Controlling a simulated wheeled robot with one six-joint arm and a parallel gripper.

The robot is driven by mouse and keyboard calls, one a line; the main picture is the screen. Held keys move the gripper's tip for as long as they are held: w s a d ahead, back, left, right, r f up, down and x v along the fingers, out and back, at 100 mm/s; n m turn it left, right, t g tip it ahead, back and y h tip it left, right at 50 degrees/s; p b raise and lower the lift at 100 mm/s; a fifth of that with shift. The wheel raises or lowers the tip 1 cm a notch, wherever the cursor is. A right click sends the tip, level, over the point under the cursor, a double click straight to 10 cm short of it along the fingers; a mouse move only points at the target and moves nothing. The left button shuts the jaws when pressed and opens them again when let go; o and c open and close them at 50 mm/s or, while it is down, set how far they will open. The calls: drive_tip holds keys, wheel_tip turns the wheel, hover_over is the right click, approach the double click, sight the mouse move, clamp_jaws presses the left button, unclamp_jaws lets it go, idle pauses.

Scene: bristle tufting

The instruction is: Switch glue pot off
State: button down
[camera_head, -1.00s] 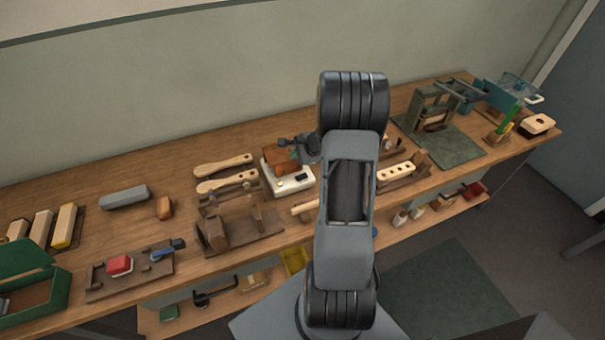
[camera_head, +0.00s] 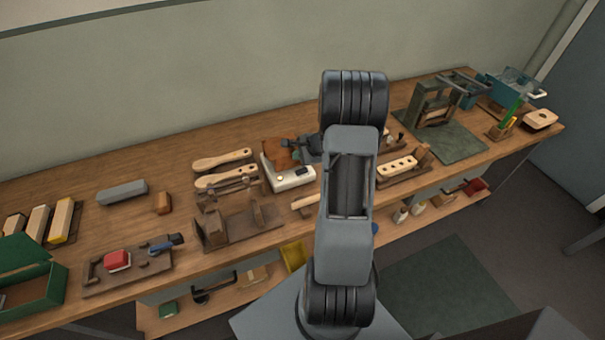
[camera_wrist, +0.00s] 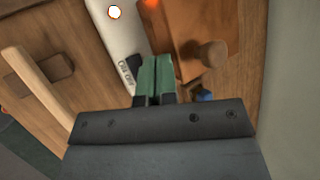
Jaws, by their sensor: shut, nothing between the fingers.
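The glue pot has a white base (camera_head: 293,180) and a brown lidded pot (camera_head: 280,153) at the middle of the bench. An orange glow (camera_wrist: 151,3) shows at the top edge. The brown lid (camera_wrist: 190,25) has a round knob (camera_wrist: 212,53). My gripper (camera_wrist: 155,65) has its green fingertips together and empty, just right of the switch; contact cannot be told. In the head view it (camera_head: 297,150) is beside the pot.
Two wooden brush handles (camera_head: 222,160) lie left of the pot, with a wooden jig (camera_head: 235,220) in front. Bare bench lies behind the handles.

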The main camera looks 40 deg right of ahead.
drive_tip(key=b, duration=0.2)
hover_over(301, 173)
wheel_tip(301, 173, down, 4)
drive_tip(key=shift+w+f, duration=0.1)
drive_tip(key=shift+w, duration=0.05)
drive_tip(key=shift+f+b, duration=0.7)
drive_tip(key=shift+b, duration=0.3)
drive_tip(key=shift+f, duration=0.1)
idle(0.9)
drive_tip(key=shift+d+f+b, duration=0.1)
drive_tip(key=shift+f+b, duration=0.2)
drive_tip(key=shift+b, duration=0.3)
drive_tip(key=shift+f, duration=0.15)
idle(0.4)
idle(0.5)
drive_tip(key=shift+r, duration=0.55)
